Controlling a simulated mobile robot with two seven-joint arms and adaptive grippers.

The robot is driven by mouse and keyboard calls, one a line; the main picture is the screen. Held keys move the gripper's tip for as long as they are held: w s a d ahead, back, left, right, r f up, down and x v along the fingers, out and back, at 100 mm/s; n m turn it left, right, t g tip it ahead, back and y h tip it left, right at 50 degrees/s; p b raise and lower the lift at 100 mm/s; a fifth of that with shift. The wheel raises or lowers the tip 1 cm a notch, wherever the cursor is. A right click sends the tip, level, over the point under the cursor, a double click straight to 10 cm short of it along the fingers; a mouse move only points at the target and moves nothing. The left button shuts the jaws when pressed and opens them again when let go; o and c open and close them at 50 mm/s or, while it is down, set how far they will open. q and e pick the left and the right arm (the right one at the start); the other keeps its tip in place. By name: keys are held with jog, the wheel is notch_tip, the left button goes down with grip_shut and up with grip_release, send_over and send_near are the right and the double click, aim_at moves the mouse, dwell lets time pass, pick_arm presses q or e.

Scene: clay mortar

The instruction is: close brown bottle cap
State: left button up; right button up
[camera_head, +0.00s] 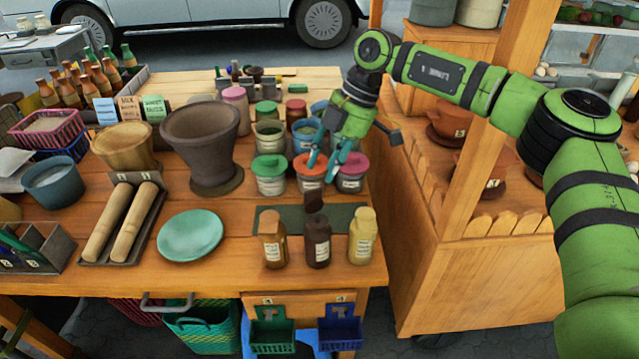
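A dark brown bottle (318,247) with a pale label stands upright near the table's front right edge, in the middle of a row of three bottles. Its dark cap (314,199) shows at the top, looking raised and tilted back; I cannot tell how it joins the neck. My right gripper (323,163) points down above and behind the bottle, near the jar with the orange lid (311,167). Its teal fingers are apart, with nothing seen held between them. Whether they touch the jar is unclear. My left gripper is out of view.
An amber bottle (272,250) and a yellow bottle (362,245) flank the brown one closely, by a dark green mat (345,213). Lidded jars, including a pink-red one (351,170), stand behind. A teal plate (190,236) lies left. A wooden cart (480,270) stands right.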

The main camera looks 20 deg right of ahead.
aim_at(313, 201)
jog(key=p+x, duration=0.1)
jog(key=x, duration=0.5)
jog(key=shift+a, duration=0.15)
grip_shut()
